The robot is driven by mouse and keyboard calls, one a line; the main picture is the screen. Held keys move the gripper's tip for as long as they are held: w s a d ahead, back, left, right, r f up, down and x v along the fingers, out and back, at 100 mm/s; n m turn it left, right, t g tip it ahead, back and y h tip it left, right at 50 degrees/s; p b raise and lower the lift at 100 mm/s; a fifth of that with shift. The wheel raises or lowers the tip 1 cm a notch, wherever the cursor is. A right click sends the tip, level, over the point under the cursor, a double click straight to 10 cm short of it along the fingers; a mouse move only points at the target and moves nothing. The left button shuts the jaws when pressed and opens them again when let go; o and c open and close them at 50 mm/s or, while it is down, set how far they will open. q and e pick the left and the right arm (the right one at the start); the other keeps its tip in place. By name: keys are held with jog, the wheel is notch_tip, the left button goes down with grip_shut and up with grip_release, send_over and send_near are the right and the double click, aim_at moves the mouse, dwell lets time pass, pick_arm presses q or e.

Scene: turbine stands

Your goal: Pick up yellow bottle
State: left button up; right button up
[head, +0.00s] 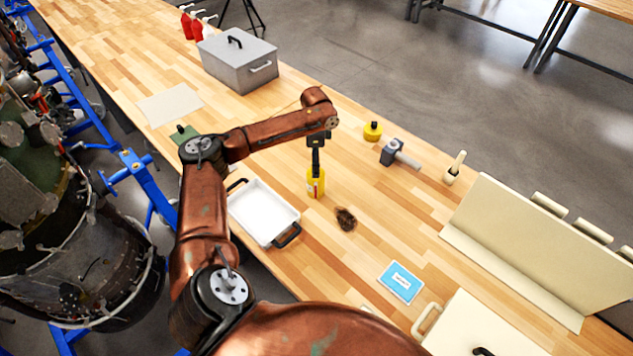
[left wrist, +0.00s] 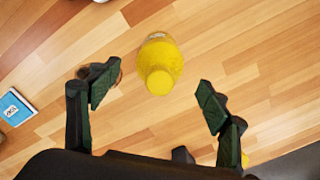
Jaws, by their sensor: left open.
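The yellow bottle (head: 317,188) stands on the wooden workbench, right of the white tray, in the head view. Its upper part is partly hidden by my left gripper (head: 316,160), which hangs over it, pointing down. In the left wrist view the bottle (left wrist: 160,62) shows from above, cap toward me, ahead of and roughly between the fingertips. My left gripper (left wrist: 152,95) is open there, with a finger on either side and clear gaps to the bottle. My right gripper is in neither view.
A white tray (head: 238,211) lies left of the bottle, a brown clump (head: 346,219) right of it. A short yellow object (head: 373,131) and a hammer (head: 391,151) lie farther back. A grey toolbox (head: 222,71) stands at the back.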

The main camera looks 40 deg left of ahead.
pick_arm(q)
notch_tip(320, 180, down, 8)
jog(key=p, duration=0.1)
jog(key=shift+r, duration=0.25)
jog(key=c, duration=1.6)
jog(key=shift+r, duration=0.1)
notch_tip(320, 180, up, 10)
jog(key=shift+b, duration=0.55)
